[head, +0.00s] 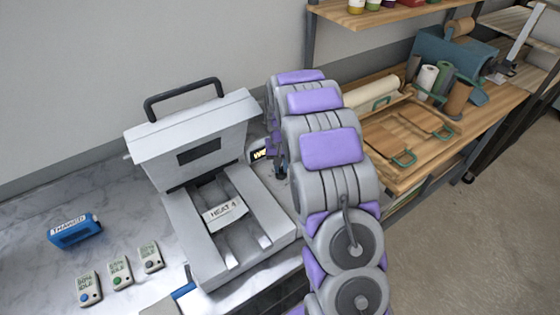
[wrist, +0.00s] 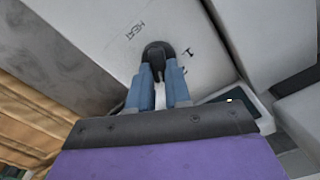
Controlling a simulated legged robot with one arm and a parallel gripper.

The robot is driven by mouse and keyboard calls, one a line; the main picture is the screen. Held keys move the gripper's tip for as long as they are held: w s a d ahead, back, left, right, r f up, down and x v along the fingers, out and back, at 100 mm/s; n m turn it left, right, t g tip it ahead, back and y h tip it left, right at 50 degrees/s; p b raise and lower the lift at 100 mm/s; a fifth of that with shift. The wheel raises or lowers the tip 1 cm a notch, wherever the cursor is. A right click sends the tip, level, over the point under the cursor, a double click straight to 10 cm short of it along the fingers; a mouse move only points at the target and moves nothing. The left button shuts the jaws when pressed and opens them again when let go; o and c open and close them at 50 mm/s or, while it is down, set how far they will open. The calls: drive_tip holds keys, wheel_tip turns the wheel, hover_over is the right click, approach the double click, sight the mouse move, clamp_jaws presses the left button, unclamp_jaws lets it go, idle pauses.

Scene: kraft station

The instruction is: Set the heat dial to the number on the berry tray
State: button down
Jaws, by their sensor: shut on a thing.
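In the wrist view my gripper (wrist: 159,75), with its blue fingers, is closed on the dark round heat dial (wrist: 156,50). The dial is on a pale panel marked "HEAT", with a "1" to the right of the dial. The fingers hide part of the dial, and its setting is unclear. In the head view the grey machine (head: 192,135) has a black top handle. A white label (head: 224,213) reading "HEAT 4" is at its lower front, between two pale rails. I cannot make out any berries.
A small display (head: 260,154) with yellow characters is beside my arm. A blue labelled block (head: 74,231) and several small devices with coloured buttons (head: 121,273) are on the marble counter. A wooden bench (head: 395,132) with rolls and boards stands at right.

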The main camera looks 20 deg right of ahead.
sight(281, 168)
drive_tip(key=m+p, duration=0.1)
drive_tip(key=m, duration=0.2)
drive_tip(key=m+p, duration=0.1)
drive_tip(key=m, duration=0.2)
drive_tip(key=shift+s+d, duration=0.15)
drive_tip(key=shift+s, duration=0.05)
drive_tip(key=shift+p, duration=0.3)
drive_tip(key=c, duration=1.1)
unclamp_jaws()
drive_tip(key=shift+o, duration=0.2)
drive_tip(key=shift+w+r, duration=0.1)
wheel_tip(281, 168, up, 17)
drive_tip(key=p, duration=0.1)
